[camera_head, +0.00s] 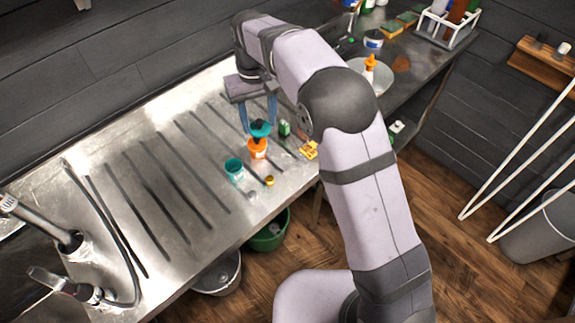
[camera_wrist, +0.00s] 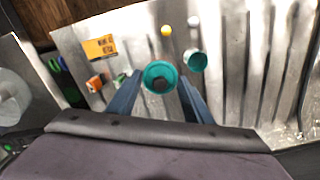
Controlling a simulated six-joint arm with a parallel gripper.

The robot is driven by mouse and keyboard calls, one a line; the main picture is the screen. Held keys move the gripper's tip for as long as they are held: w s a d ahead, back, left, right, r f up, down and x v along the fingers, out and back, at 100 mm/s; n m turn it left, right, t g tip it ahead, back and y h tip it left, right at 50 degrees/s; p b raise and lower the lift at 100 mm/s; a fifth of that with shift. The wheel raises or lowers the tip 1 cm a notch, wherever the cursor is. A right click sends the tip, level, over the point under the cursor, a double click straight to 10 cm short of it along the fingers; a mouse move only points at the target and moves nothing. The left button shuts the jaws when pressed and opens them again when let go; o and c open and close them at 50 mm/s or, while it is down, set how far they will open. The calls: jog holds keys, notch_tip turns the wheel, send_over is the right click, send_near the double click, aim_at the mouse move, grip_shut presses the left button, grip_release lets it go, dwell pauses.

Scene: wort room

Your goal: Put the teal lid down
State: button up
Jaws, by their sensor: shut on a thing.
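The teal lid (camera_head: 260,127) is held by my gripper (camera_head: 259,120), whose two blue fingers point down at the steel counter. In the wrist view the lid (camera_wrist: 150,70) shows as a round teal disc with a dark knob between the fingertips. In the head view it appears just above an orange cup with a white label (camera_head: 257,150); whether they touch, I cannot tell. The wrist view does not clearly show that cup. An open teal cup (camera_head: 234,168) stands to the left and nearer the counter's front edge; it also shows in the wrist view (camera_wrist: 196,62).
A small yellow object (camera_head: 270,181) lies near the front edge. A yellow card (camera_head: 309,150) and a green item (camera_head: 284,128) lie to the right. The ribbed steel counter (camera_head: 150,160) is mostly clear to the left, up to the tap (camera_head: 75,245).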

jog(key=m, duration=0.1)
send_over(291, 167)
notch_tip(291, 167, down, 2)
jog(key=shift+f+n+p, duration=0.45)
jog(key=shift+f+n, duration=0.1)
jog(key=shift+f, duration=1.7)
jog(key=shift+f+n+p, duration=0.45)
jog(key=shift+f+n, duration=0.05)
jog(key=shift+f, duration=1.7)
jog(key=shift+f+n+p, duration=0.45)
jog(key=shift+f+n, duration=0.1)
jog(key=shift+f, duration=1.7)
jog(key=shift+f, duration=0.15)
jog(key=o, duration=1)
notch_tip(291, 167, up, 12)
jog(key=b, duration=0.3)
jog(key=shift+r+b, duration=0.2)
jog(key=shift+b, duration=0.2)
